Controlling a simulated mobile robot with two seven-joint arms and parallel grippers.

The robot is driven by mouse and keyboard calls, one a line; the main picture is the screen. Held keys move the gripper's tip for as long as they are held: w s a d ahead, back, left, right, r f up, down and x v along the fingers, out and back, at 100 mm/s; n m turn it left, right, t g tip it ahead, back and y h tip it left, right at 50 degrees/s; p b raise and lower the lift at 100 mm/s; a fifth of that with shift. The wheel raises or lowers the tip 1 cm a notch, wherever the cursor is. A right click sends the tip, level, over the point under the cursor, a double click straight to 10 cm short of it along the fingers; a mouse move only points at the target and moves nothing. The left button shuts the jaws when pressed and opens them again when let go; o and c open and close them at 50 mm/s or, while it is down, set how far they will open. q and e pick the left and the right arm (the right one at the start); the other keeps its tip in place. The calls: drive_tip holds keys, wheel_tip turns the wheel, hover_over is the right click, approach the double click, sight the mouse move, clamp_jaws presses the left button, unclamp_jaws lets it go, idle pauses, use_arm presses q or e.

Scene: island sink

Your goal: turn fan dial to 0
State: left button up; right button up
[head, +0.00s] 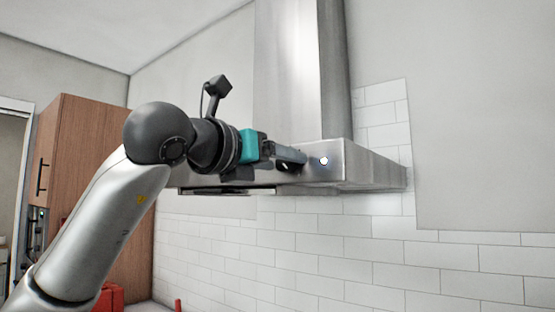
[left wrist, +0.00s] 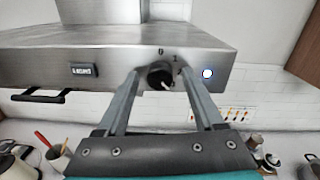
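The fan dial (left wrist: 160,75) is a round black knob on the front edge of the steel range hood (left wrist: 105,66). Its white mark points to the lower right, and the printed 0 is above the knob, with 1 and 2 to its upper right and right. My left gripper (left wrist: 160,72) is open, with one finger on each side of the dial; I cannot tell whether they touch it. In the head view my left gripper (head: 293,160) is at the hood's front face (head: 330,172), and the dial is mostly hidden behind its fingers. My right gripper is in neither view.
A round lit button (head: 323,160) is just right of the gripper on the hood face. Below is a counter with cups and utensils. A wooden cabinet (head: 75,150) stands at left.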

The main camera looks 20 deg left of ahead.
use_arm(q)
clamp_jaws()
idle(0.3)
idle(0.3)
drive_tip(key=n+b, duration=0.3)
drive_tip(key=n, duration=0.1)
drive_tip(key=shift+f, duration=0.1)
drive_tip(key=n+b, duration=0.2)
drive_tip(key=n, duration=0.3)
drive_tip(key=shift+a+n, duration=0.1)
drive_tip(key=shift+n, duration=0.2)
drive_tip(key=n+b, duration=0.2)
drive_tip(key=n, duration=0.2)
drive_tip(key=shift+g, duration=0.3)
drive_tip(key=n+b, duration=0.1)
drive_tip(key=n, duration=0.3)
drive_tip(key=shift+n, duration=0.4)
drive_tip(key=n+b, duration=0.2)
drive_tip(key=n, duration=0.2)
drive_tip(key=shift+h, duration=0.4)
drive_tip(key=shift+n+b, duration=0.6)
drive_tip(key=shift+n, duration=1.2)
drive_tip(key=shift+w, duration=0.1)
